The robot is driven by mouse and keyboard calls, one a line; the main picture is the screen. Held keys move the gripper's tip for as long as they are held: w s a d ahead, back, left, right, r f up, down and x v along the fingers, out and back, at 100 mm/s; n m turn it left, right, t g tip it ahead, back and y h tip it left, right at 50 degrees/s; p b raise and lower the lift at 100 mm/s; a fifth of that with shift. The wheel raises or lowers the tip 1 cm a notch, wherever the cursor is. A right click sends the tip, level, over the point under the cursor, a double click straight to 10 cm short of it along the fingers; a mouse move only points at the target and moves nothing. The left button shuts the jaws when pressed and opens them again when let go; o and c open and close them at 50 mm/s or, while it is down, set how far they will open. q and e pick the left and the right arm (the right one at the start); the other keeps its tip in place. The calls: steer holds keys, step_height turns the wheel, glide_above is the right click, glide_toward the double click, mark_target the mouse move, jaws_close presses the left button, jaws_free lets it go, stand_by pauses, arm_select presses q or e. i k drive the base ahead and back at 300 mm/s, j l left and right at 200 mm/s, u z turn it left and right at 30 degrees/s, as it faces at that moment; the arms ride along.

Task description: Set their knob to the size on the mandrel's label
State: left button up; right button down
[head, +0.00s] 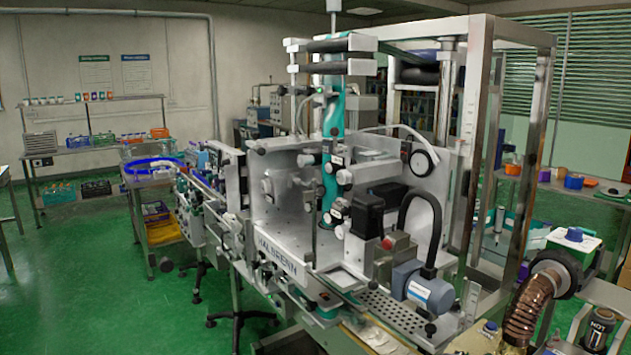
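The sleeve applicator (278,222) fills the middle of the head view, a grey-white machine with lettering on its front plate. A teal column of film (333,105) runs down through it, probably around the mandrel, which I cannot make out separately. No mandrel label is readable. Several small black and white knobs or rollers (341,176) sit beside the column. A round dial (422,162) is on the upper right of the machine. I cannot tell which part is the size knob or read its setting. Neither of my grippers is in view.
A metal frame (545,95) stands behind the machine at right. A motor with a black hose (422,287) and a copper-coloured duct (528,305) crowd the lower right. A conveyor with a blue ring (152,164) runs left. The green floor (85,285) is open at left.

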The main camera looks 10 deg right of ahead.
mark_target(343, 176)
steer(key=i+j+z, duration=0.95)
steer(key=j, duration=0.15)
steer(key=i+j+z, duration=0.15)
steer(key=j+z, duration=0.2)
steer(key=j, duration=0.15)
